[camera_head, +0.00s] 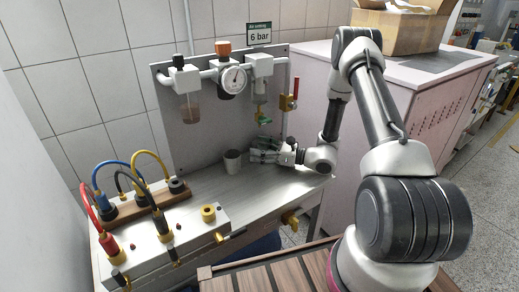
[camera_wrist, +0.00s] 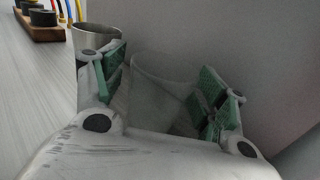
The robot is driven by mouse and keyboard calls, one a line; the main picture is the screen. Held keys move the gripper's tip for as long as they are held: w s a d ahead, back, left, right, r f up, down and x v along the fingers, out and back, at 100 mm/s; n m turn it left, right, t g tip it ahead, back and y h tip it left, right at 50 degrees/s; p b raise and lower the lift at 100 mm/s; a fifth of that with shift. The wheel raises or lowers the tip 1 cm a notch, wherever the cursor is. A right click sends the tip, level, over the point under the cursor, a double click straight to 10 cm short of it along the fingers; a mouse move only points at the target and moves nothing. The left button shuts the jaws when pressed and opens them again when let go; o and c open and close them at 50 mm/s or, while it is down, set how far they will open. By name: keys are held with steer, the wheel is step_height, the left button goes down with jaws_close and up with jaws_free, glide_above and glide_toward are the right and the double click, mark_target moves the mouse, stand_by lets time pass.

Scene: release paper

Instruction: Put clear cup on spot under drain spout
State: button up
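The clear cup (camera_wrist: 160,92) is see-through and stands between the green-padded fingers of my gripper (camera_wrist: 160,90) in the wrist view. The pads lie close on both sides of it; I cannot tell whether both touch it. In the head view my gripper (camera_head: 257,149) is low over the bench top, below the drain spout (camera_head: 263,120) of the right-hand panel unit. The cup is hard to make out there. The spot under the spout is hidden by my gripper.
A grey metal cup (camera_head: 232,161) stands just left of my gripper; it also shows in the wrist view (camera_wrist: 97,44). A wooden connector block (camera_head: 148,202) with coloured hoses is farther left. The upright panel (camera_head: 212,135) rises behind. Bench top (camera_head: 215,185) in front is clear.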

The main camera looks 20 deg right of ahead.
steer(key=shift+d+r, duration=0.1)
steer(key=shift+r, duration=0.05)
steer(key=v, duration=1.1)
steer(key=shift+s+d, duration=0.25)
steer(key=shift+d, duration=0.05)
steer(key=s+a+r+n+g+h, duration=0.25)
steer(key=s+r+n+g, duration=0.25)
steer(key=s+r+n, duration=0.25)
steer(key=s+a+r+n+g+h, duration=0.1)
steer(key=s+a+r+n+g, duration=0.2)
steer(key=s+r+n+g, duration=0.45)
steer(key=s+d+r+n+t+h, duration=0.7)
steer(key=s+d+r+n+h, duration=0.3)
steer(key=s+r+h, duration=0.1)
steer(key=v, duration=0.3)
steer(key=shift+s+d+f+h, duration=0.1)
steer(key=shift+s+d+h, duration=0.05)
steer(key=shift+h, duration=0.1)
